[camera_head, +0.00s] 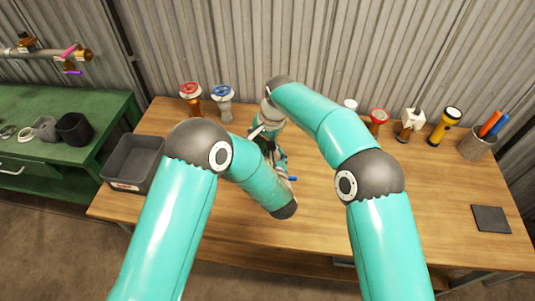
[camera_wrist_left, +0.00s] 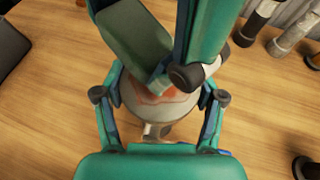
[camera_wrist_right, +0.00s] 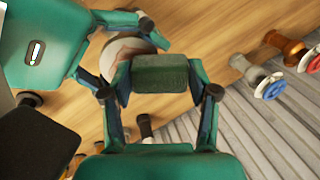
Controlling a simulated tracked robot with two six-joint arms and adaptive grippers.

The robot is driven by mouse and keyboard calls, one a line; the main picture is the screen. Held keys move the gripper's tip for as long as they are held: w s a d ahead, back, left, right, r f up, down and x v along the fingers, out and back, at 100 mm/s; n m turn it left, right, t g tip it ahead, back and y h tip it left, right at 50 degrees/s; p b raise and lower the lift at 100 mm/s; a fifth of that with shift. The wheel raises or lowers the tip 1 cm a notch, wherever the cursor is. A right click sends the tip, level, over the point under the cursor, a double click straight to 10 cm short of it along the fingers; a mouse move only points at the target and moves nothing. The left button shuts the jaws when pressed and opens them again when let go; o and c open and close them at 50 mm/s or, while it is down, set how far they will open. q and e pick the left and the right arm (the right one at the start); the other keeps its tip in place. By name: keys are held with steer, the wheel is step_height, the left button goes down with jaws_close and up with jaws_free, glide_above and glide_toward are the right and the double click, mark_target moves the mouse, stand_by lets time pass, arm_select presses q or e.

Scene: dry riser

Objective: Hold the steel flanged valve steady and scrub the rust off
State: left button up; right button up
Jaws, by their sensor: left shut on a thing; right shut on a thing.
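The steel flanged valve (camera_wrist_left: 160,112) is grey with a reddish-brown rust patch on its upper face. In the left wrist view my left gripper (camera_wrist_left: 160,98) has its fingers on both sides of it, shut on it. My right gripper (camera_wrist_right: 160,78) is shut on a dark green scrubbing pad (camera_wrist_right: 160,72). The pad (camera_wrist_left: 137,45) is over the valve's far side, beside the rust; I cannot tell whether it touches. Part of the valve (camera_wrist_right: 120,50) shows behind the pad in the right wrist view. In the head view my arms hide most of the work.
A grey bin (camera_head: 133,161) stands at the table's left. Red (camera_head: 191,97) and blue (camera_head: 223,98) handwheel valves stand at the back. A yellow torch (camera_head: 444,127), a pen cup (camera_head: 476,143) and a dark mat (camera_head: 491,219) are at right. The front right tabletop is clear.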

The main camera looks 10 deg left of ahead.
arm_select(q)
steer(key=shift+w+a, duration=0.15)
steer(key=shift+a, duration=0.2)
arm_select(e)
steer(key=shift+s+a, duration=0.25)
steer(key=shift+a, duration=0.1)
steer(key=shift+s+d+r, duration=0.15)
steer(key=shift+s+d, duration=0.35)
steer(key=shift+d, duration=0.1)
arm_select(q)
steer(key=shift+f, duration=0.1)
arm_select(e)
steer(key=shift+w+a, duration=0.2)
steer(key=shift+a, duration=0.6)
steer(key=shift+d, duration=1.1)
arm_select(q)
steer(key=shift+r, duration=0.2)
arm_select(e)
steer(key=shift+w+a+f, duration=0.25)
steer(key=shift+w+a, duration=0.2)
steer(key=shift+a, duration=0.1)
steer(key=shift+s+d, duration=0.1)
